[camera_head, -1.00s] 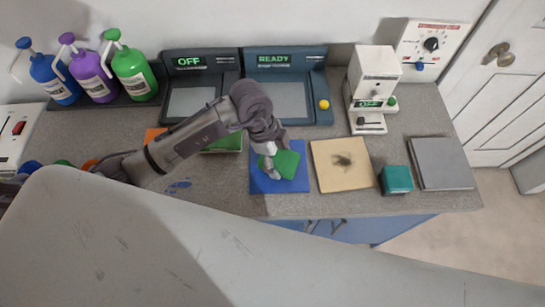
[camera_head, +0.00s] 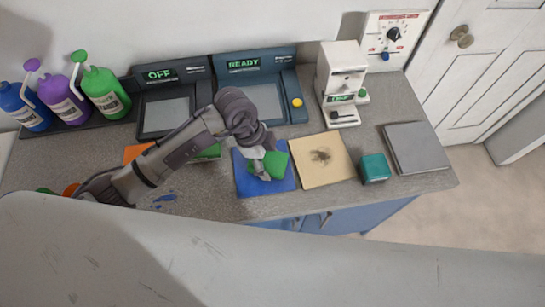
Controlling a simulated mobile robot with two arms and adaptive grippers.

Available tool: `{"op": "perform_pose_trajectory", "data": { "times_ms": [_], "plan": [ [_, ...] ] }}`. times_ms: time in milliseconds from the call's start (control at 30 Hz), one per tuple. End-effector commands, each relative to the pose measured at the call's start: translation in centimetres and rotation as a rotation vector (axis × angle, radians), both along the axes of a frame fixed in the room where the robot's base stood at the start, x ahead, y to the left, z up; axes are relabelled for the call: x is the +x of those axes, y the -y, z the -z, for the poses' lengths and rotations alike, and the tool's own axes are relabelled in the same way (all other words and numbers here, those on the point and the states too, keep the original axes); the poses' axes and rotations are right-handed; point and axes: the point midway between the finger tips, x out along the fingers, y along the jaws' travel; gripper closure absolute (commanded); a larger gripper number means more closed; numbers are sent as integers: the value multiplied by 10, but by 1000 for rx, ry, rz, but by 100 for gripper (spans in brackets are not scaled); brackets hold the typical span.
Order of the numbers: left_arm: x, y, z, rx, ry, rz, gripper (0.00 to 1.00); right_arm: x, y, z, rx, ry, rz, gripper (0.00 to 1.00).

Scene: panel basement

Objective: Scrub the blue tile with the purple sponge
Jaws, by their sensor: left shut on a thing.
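The blue tile (camera_head: 284,184) lies flat on the counter, right of the middle. My left gripper (camera_head: 257,169) is over it, shut on a green sponge (camera_head: 275,165) that is at the tile's surface; whether it presses on the tile I cannot tell. The sponge covers the middle of the tile and is partly hidden by the fingers. No purple sponge shows; a purple bottle (camera_head: 63,102) stands at the back left. My right gripper is not in view.
Right of the blue tile are a beige tile (camera_head: 335,175) with a dark smudge, a teal block (camera_head: 375,168) and a grey slab (camera_head: 415,147). An orange tile (camera_head: 136,152) lies left. Behind stand an OFF panel (camera_head: 165,115), a READY panel (camera_head: 262,98) and a white machine (camera_head: 343,75).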

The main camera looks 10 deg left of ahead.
Motion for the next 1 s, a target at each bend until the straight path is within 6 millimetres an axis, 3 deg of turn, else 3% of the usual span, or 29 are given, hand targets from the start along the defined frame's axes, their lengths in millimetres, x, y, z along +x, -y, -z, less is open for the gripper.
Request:
{"op": "perform_pose_trajectory", "data": {
  "times_ms": [800,1000],
  "plan": [
    [-15,-55,0,1,0,-2,62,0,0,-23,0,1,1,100],
    [-16,-58,1,0,0,0,62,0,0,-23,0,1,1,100]
  ]
}}
